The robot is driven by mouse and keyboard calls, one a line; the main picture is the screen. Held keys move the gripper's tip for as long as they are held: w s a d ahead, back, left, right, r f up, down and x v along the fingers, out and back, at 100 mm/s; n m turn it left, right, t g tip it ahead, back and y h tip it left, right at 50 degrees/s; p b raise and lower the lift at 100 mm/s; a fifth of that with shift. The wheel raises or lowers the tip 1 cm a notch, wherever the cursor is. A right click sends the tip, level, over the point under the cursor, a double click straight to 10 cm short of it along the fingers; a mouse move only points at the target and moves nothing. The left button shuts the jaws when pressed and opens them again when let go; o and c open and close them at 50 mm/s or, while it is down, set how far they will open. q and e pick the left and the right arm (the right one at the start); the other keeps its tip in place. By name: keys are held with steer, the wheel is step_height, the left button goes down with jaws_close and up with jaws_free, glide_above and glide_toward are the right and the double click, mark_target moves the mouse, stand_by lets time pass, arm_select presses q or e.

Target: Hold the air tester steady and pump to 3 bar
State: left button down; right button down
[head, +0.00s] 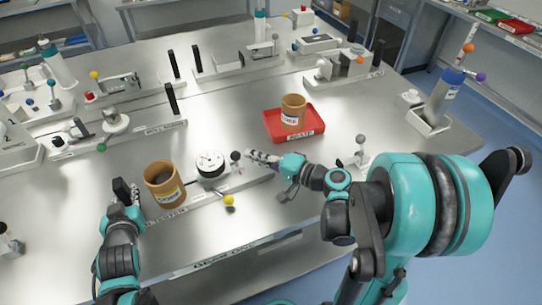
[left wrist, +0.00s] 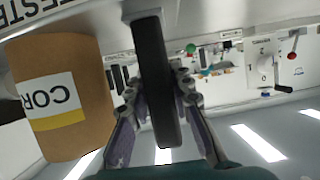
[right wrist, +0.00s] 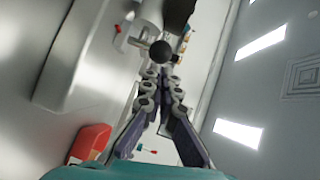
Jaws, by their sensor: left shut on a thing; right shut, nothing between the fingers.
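The air tester, labelled "...TESTER" on its base (head: 205,190), lies near the front of the bench. It bears a brown core (head: 163,180), a round white gauge (head: 210,164) and a black-knobbed lever (head: 236,155). The gauge reading is too small to tell. My left gripper (head: 122,190) is shut on the black upright handle (left wrist: 155,75) at the tester's left end, with the core beside it (left wrist: 65,95). My right gripper (head: 254,156) is shut and empty, its tips just right of the black knob; the knob shows just beyond the fingertips in the right wrist view (right wrist: 160,50).
A yellow ball knob (head: 229,200) sticks out at the tester's front. A red tray (head: 272,128) with another brown core (head: 293,110) stands behind my right gripper. Other fixtures with black uprights (head: 171,98) stand farther back. The bench centre is clear.

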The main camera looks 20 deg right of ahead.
steer(key=d, duration=0.1)
steer(key=s+d, duration=0.1)
steer(key=d, duration=0.1)
steer(key=shift+s+d+r, duration=0.2)
steer(key=shift+d+r, duration=0.05)
steer(key=shift+r, duration=0.05)
steer(key=v, duration=0.8)
steer(key=w+d+r+m+g, duration=0.3)
steer(key=w+m+g, duration=0.5)
steer(key=m+g, duration=0.35)
steer(key=shift+n, duration=0.55)
steer(key=x, duration=0.8)
steer(key=shift+w+a, duration=0.15)
steer(key=shift+a, duration=0.15)
steer(key=a, duration=0.3)
steer(key=shift+w+a, duration=0.2)
steer(key=shift+a, duration=0.05)
steer(key=shift+w+a+r, duration=0.1)
steer(key=shift+a, duration=0.4)
